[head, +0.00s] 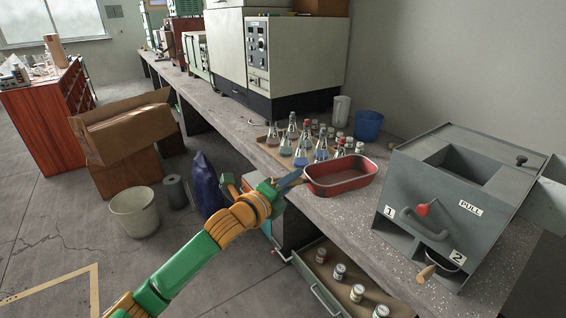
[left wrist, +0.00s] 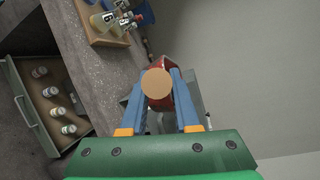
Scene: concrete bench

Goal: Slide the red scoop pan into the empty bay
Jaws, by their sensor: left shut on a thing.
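The red scoop pan (head: 345,184) is a shallow red tray at the bench's front edge, left of the grey cabinet (head: 490,178). My left gripper (head: 290,181) is shut on the pan's handle. In the left wrist view, the round tan handle end (left wrist: 157,83) sits between the blue fingers of the left gripper (left wrist: 158,88), with red of the pan behind it. I cannot tell whether the pan touches the bench. The cabinet's bay 1 (head: 393,232) looks dark and empty. Bay 2 holds a pan with a wooden handle (head: 427,272). My right gripper is not in view.
Several flasks and bottles stand on a wooden tray (head: 262,141) behind the pan, with a blue cup (head: 368,126) beyond. An open drawer (head: 325,300) with several jars sticks out below the bench. The bench between the pan and cabinet is mostly clear.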

